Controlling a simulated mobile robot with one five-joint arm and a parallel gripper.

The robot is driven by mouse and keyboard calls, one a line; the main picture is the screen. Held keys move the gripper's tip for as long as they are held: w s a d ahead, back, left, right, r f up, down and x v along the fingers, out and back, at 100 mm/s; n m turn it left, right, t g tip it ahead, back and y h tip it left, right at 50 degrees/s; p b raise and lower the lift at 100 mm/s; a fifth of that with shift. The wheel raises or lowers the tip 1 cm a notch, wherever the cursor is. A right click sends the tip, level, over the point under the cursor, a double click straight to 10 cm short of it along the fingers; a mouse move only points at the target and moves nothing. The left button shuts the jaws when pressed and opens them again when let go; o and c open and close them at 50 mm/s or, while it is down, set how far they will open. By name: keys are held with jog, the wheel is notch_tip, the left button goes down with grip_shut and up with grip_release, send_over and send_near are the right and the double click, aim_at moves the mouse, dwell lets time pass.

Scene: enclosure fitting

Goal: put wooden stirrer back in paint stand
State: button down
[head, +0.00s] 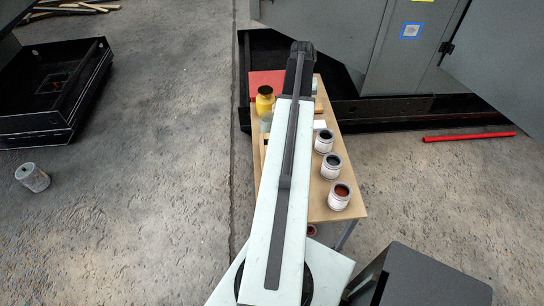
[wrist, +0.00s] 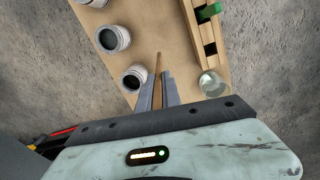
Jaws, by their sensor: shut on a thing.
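The wooden stirrer (wrist: 158,66) is a thin brown stick in the wrist view. My gripper (wrist: 161,75) is shut on it, with the stick held between the two grey fingers and its end showing past their tips. A light wooden stand (wrist: 195,10) with dark slots lies to the right of the gripper, apart from it, and appears to be the paint stand. A green item (wrist: 208,12) sits at the stand. In the head view my arm hides the gripper, the stirrer and most of the stand.
Open paint cans (wrist: 113,39) stand left of the gripper, one (wrist: 134,77) close by. A clear glass jar (wrist: 212,84) stands to the right. A yellow jar (head: 264,101) and red panel (head: 265,80) are at the table's (head: 350,208) far end. Grey cabinets (head: 370,50) stand behind.

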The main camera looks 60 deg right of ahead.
jog(key=w+a+f+n+b, duration=0.1)
jog(key=w+a+f, duration=0.1)
jog(key=w, duration=0.4)
jog(key=w+a+f+n+b, duration=0.1)
jog(key=w+a, duration=0.1)
jog(key=w, duration=0.4)
notch_tip(320, 180, down, 10)
jog(key=b, duration=1)
jog(key=shift+w+a+t, duration=0.35)
jog(key=shift+t, duration=0.05)
jog(key=c, duration=1.9)
grip_release()
jog(key=shift+f+b, duration=0.25)
jog(key=shift+b, duration=0.05)
jog(key=o, duration=0.4)
jog(key=shift+c, duration=0.2)
jog(key=shift+r, duration=0.1)
notch_tip(320, 180, up, 12)
jog(key=p, duration=1.2)
